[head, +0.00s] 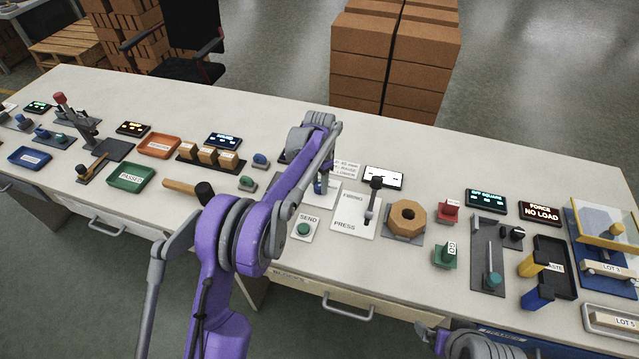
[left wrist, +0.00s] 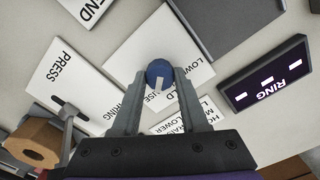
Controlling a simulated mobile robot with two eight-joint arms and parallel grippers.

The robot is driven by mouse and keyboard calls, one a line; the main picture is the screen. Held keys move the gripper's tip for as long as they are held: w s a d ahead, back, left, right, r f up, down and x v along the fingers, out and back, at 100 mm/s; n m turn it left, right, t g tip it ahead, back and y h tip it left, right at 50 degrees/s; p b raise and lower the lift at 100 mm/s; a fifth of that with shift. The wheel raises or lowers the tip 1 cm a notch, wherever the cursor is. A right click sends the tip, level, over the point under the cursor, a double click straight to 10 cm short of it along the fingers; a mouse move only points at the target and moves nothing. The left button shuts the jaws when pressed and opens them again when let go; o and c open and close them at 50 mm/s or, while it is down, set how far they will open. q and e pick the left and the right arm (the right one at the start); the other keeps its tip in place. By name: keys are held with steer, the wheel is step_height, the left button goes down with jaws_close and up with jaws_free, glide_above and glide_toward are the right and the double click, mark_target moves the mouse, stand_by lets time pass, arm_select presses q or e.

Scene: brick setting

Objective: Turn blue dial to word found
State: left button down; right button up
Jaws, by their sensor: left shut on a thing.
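The blue dial (left wrist: 158,68) is a round knob with a pale pointer mark. It sits on a white plate (left wrist: 140,38) with printed words, partly covered; "LOW" and "LD" can be read in the left wrist view. The pale mark faces the gripper's base in that view. My left gripper (left wrist: 160,86) is shut on the dial, one finger on each side. In the head view my left gripper (head: 319,186) reaches down to the plate, and the arm hides most of the dial. Of my right arm only grey links show at the bottom edge.
A dark display (left wrist: 265,80) with pale dashes lies beside the plate. A PRESS plate with a lever (head: 371,205), a green SEND button (head: 303,229) and a wooden octagonal block (head: 408,217) stand close by. More controls and trays line the bench.

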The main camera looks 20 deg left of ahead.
mark_target(319, 186)
arm_select(q)
steer(key=shift+m, duration=0.9)
steer(key=shift+c, duration=2.2)
jaws_free()
steer(key=shift+r, duration=0.1)
step_height(319, 186, up, 11)
steer(key=shift+f, duration=0.2)
